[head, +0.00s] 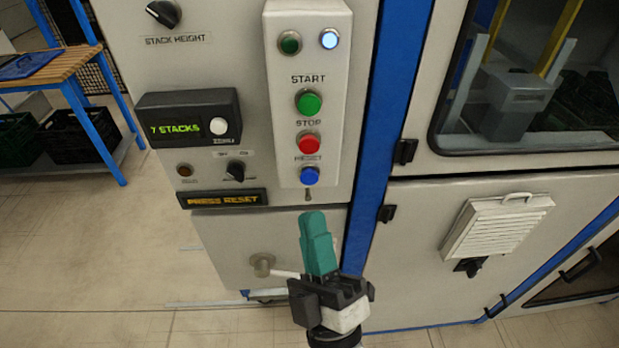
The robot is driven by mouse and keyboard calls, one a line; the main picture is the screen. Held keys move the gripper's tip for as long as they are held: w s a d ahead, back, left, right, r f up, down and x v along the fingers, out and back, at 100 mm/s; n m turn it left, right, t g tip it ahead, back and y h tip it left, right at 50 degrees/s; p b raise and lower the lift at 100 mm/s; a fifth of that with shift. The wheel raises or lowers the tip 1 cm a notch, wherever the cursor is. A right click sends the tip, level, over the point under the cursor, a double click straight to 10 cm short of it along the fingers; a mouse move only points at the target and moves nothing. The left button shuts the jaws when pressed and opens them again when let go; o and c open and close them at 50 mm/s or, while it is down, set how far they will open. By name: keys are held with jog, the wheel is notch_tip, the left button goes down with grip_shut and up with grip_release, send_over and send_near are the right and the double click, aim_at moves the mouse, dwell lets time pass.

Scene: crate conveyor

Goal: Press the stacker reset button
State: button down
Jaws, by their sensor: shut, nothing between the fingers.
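The blue reset button (310,175) sits lowest on the pale control box, under the label RESET. Above it are the red stop button (309,143) and the green start button (309,103). My gripper (312,217) points up toward the box from below, its teal fingers shut together with nothing between them. In the picture its tip is a little below the blue button and appears apart from it; the depth gap is hard to tell. A small display (222,198) reads PRESS RESET in orange.
A small toggle (308,195) sticks out just below the reset button. Left of the box are a counter reading 7 STACKS (188,118) and a black selector knob (236,170). A round blue-white lamp (329,39) is lit at the top. A wooden table (45,68) stands far left.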

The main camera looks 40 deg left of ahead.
aim_at(309, 178)
jog(key=shift+w+a+b, duration=0.85)
jog(key=shift+w+a, duration=0.5)
jog(key=shift+a, duration=0.2)
jog(key=shift+a, duration=0.1)
dwell(0.9)
jog(key=shift+w+a+b, duration=0.25)
jog(key=shift+b, duration=0.15)
jog(key=shift+w+a+b, duration=0.3)
jog(key=shift+b, duration=0.1)
dwell(0.6)
dwell(0.4)
jog(key=shift+s+d, duration=0.55)
jog(key=shift+d, duration=0.1)
